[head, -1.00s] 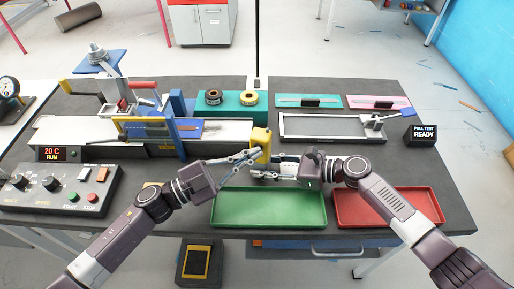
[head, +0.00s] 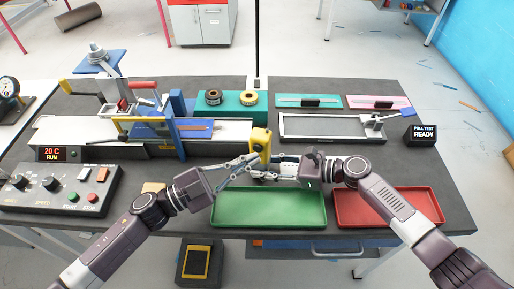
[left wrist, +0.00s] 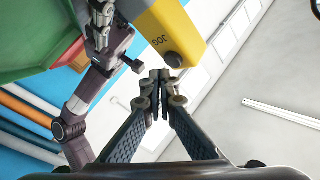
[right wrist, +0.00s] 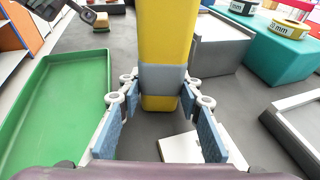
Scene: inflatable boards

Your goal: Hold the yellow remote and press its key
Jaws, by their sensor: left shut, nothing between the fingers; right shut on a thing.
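The yellow remote (head: 260,142) is held upright above the table, behind the green tray. My right gripper (right wrist: 160,92) is shut on its lower part, with a finger on each side of a grey band. In the left wrist view the remote (left wrist: 172,28) shows dark lettering and a dark round key (left wrist: 173,60) near its end. My left gripper (left wrist: 162,76) is shut and empty, with its fingertips close to the key; I cannot tell whether they touch it. In the head view the left fingertips (head: 257,158) are beside the remote.
The green tray (head: 268,222) lies below the grippers and the red tray (head: 390,222) to its right. A blue-framed machine (head: 175,135) and a teal block with tape rolls (head: 231,111) stand behind. A control box (head: 60,190) is at the left.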

